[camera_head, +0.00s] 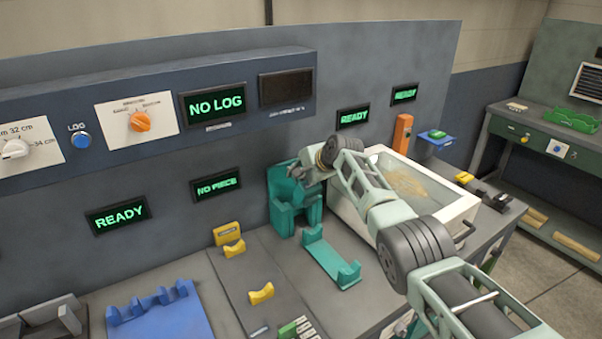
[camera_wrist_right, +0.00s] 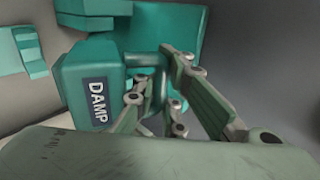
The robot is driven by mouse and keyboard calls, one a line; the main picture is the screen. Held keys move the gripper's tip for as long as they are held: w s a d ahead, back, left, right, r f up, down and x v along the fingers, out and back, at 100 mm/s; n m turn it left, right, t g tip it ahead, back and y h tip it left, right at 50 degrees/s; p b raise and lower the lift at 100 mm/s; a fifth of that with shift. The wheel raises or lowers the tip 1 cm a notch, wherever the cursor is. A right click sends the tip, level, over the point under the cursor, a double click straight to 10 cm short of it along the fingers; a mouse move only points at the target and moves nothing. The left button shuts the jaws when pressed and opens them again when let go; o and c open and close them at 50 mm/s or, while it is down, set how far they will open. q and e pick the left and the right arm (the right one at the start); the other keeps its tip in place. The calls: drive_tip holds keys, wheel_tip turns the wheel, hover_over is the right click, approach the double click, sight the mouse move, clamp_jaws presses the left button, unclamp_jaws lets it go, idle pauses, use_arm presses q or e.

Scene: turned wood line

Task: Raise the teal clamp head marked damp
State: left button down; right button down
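The teal clamp head (camera_wrist_right: 100,75) carries a dark label reading DAMP in the right wrist view. In the head view the teal clamp (camera_head: 283,212) stands upright at the left end of the white basin. My right gripper (camera_head: 312,172) is at the upper right of this clamp. In the right wrist view its fingers (camera_wrist_right: 168,85) are close against the teal part, one on each side of a narrow teal piece. I cannot tell whether they are shut on it. My left gripper is not in view.
A teal cradle (camera_head: 328,258) lies in front of the clamp. The white basin (camera_head: 345,207) stands to its right, under my right arm. A blue rack (camera_head: 165,318) and yellow rests (camera_head: 261,294) are to the left. Displays read NO LOG (camera_head: 214,104) and NO PIECE (camera_head: 216,187).

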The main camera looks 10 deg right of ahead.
drive_tip(key=shift+w+a+r, duration=0.1)
drive_tip(key=shift+w+r, duration=0.1)
drive_tip(key=shift+r, duration=0.2)
drive_tip(key=shift+w+a+r, duration=0.1)
drive_tip(key=shift+w+r, duration=0.05)
drive_tip(key=shift+r, duration=0.25)
drive_tip(key=c, duration=2.2)
unclamp_jaws()
drive_tip(key=shift+o, duration=0.6)
drive_tip(key=shift+f, duration=0.15)
